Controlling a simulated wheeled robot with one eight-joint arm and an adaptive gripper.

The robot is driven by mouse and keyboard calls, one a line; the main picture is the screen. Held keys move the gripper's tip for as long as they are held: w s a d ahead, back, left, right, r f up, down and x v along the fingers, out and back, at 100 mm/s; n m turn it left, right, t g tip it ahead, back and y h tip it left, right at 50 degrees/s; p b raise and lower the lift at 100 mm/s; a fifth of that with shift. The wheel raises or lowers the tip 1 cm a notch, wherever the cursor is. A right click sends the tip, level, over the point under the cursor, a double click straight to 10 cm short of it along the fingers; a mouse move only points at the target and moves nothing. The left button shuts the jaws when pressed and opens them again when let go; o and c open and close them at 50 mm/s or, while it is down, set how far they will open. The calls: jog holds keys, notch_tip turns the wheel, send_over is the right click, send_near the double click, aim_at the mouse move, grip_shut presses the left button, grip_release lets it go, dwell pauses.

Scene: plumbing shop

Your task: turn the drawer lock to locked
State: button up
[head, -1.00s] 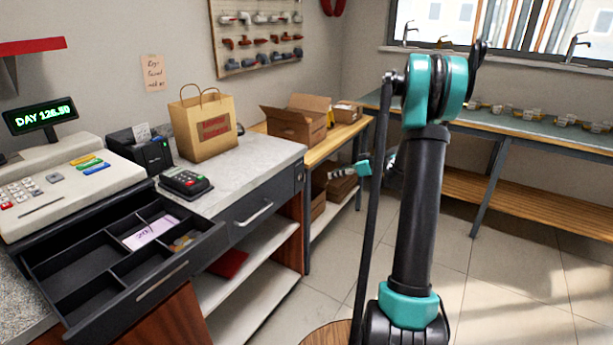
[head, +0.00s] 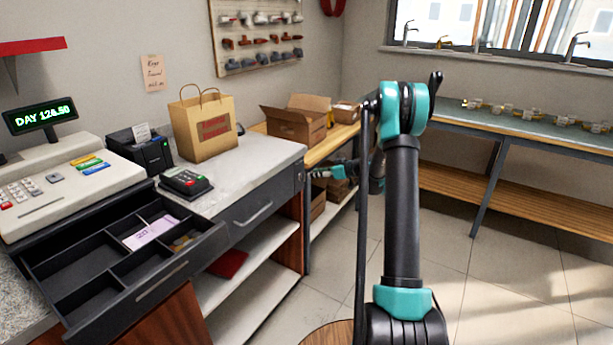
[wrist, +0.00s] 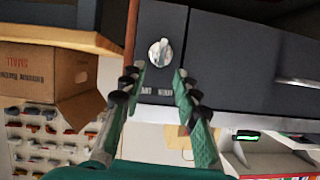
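The drawer lock is a small silver knob (wrist: 160,53) on a dark front panel in the wrist view. Its ridge runs nearly up and down in that picture. Small pale lettering, inverted and hard to read, sits beside it. In the head view the lock is tiny, at the right end of the grey drawer (head: 250,212), which looks shut. My gripper (wrist: 158,88) is open, with the knob ahead between its two fingers and apart from them. In the head view my gripper (head: 317,174) is just right of the counter's end, partly small and unclear.
An open cash drawer (head: 150,285) juts out at the left, below the register (head: 65,190). A paper bag (head: 204,127) and card reader (head: 186,183) stand on the counter. A cardboard box (head: 297,122) stands on a wooden bench behind. The floor to the right is clear.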

aim_at(298, 180)
jog(key=shift+x, duration=2.7)
jog(key=shift+c, duration=0.5)
grip_shut()
